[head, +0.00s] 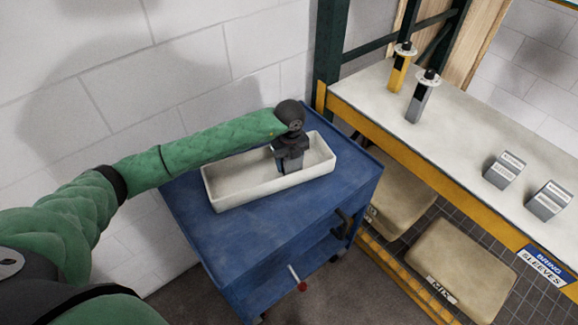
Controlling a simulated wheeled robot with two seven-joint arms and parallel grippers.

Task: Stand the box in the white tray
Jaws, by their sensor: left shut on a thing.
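The white tray (237,186) is a long open trough on top of a blue cart (285,219). My left gripper (290,159) reaches over the tray's right half and points down. It is shut on a small grey-blue box (291,168), which is upright between the fingers inside the tray's outline. The gripper hides the upper part of the box. I cannot tell whether the box's bottom touches the tray floor. My right gripper is not in view.
A light bench (455,140) with a yellow edge stands right of the cart. It holds two grey blocks (505,170) and two upright handled tools (424,97). Beige sacks (461,264) lie below it. A block wall is behind the cart.

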